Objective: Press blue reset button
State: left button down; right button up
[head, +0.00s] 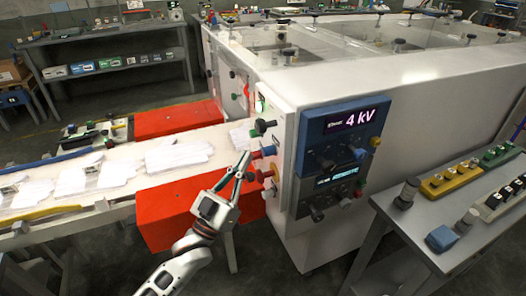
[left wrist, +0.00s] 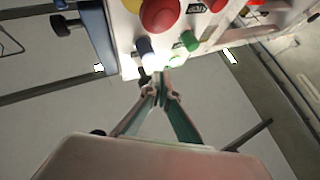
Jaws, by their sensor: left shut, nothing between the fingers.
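The blue button (head: 269,151) sticks out from the end face of the white machine (head: 290,105), among several coloured buttons. In the left wrist view the blue button (left wrist: 146,48) is just beyond my fingertips and slightly left of them. My left gripper (head: 243,163) is shut and empty, its tips pointing up towards the button cluster. In the left wrist view the closed fingertips (left wrist: 160,80) lie just below the panel's edge. I cannot tell whether they touch anything. My right gripper is not in view.
A big red button (left wrist: 160,14) and a green button (left wrist: 188,42) sit close to the blue one. A conveyor (head: 120,165) with white gloves runs in from the left above red boxes (head: 165,215). A display panel (head: 340,125) is on the right face. A grey side table (head: 430,235) stands right.

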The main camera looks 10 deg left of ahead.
pick_arm(q)
jog(key=s+a, duration=0.1)
jog(key=s+a+p, duration=0.1)
jog(key=a, duration=0.1)
dwell(0.8)
jog(key=s+f+g+y, duration=0.3)
jog(key=s+f, duration=0.1)
jog(key=f, duration=0.6)
jog(key=s+f+g+y, duration=0.2)
jog(key=s+f+g, duration=0.1)
jog(key=f, duration=0.8)
jog(key=s+a+f+g+y, duration=0.2)
jog(key=s+f+g, duration=0.4)
jog(key=s+f, duration=0.7)
jog(key=shift+f+y, duration=0.15)
jog(key=shift+y, duration=0.25)
